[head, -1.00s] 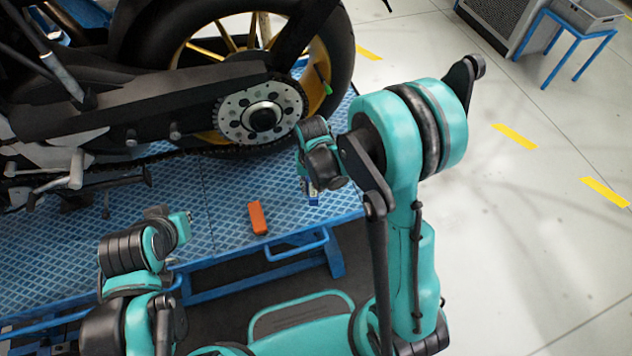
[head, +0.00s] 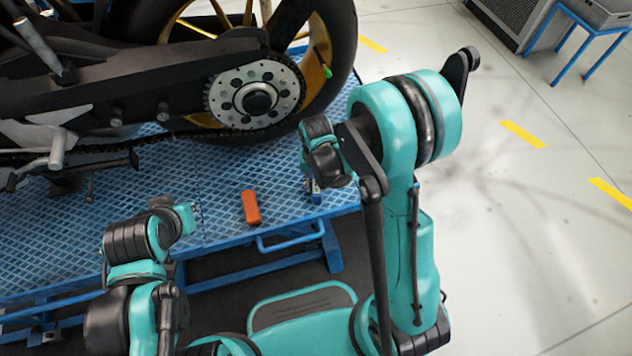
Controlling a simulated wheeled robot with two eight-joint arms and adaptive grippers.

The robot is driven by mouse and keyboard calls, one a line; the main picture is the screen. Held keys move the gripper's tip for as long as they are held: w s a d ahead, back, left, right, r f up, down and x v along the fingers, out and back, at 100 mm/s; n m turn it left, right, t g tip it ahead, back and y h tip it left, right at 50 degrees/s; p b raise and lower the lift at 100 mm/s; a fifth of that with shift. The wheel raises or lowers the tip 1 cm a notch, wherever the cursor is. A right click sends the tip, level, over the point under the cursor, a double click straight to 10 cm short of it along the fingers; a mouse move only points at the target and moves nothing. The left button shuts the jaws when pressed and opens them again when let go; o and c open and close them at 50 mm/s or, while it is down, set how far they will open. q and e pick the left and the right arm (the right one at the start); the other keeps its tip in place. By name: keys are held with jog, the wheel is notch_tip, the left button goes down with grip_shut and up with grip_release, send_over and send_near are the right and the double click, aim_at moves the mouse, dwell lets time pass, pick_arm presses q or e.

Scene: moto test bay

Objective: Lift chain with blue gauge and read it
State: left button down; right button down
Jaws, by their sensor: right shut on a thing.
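The chain (head: 190,136) runs along the underside of the black swingarm to the silver rear sprocket (head: 255,92). My right gripper (head: 313,190) is low at the lift's right edge, below and right of the sprocket, apart from the chain. It is shut on the blue gauge (head: 315,196), of which only a small blue piece shows under my wrist. My left arm's end (head: 188,217) is over the lift's front edge at lower left; its fingers are too hidden to tell their state.
An orange block (head: 250,207) lies on the blue lift platform (head: 222,180) between my arms. The motorcycle's rear wheel (head: 335,35) stands behind. A blue side rail (head: 292,238) borders the platform's front. Open floor with yellow marks lies right.

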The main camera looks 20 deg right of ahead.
jog(key=shift+f+b, duration=0.55)
jog(key=shift+f, duration=0.05)
dwell(0.6)
jog(key=c, duration=1.1)
grip_release()
jog(key=shift+c, duration=0.2)
jog(key=shift+r, duration=0.15)
notch_tip(320, 180, up, 12)
jog(key=shift+s, duration=0.1)
jog(key=s+d+r+n+t, duration=0.2)
jog(key=s+d+r+t, duration=0.2)
jog(key=s+r+t, duration=0.3)
jog(key=s+r, duration=0.1)
jog(key=s, duration=0.2)
jog(key=shift+d+r, duration=0.25)
jog(key=shift+r, duration=0.15)
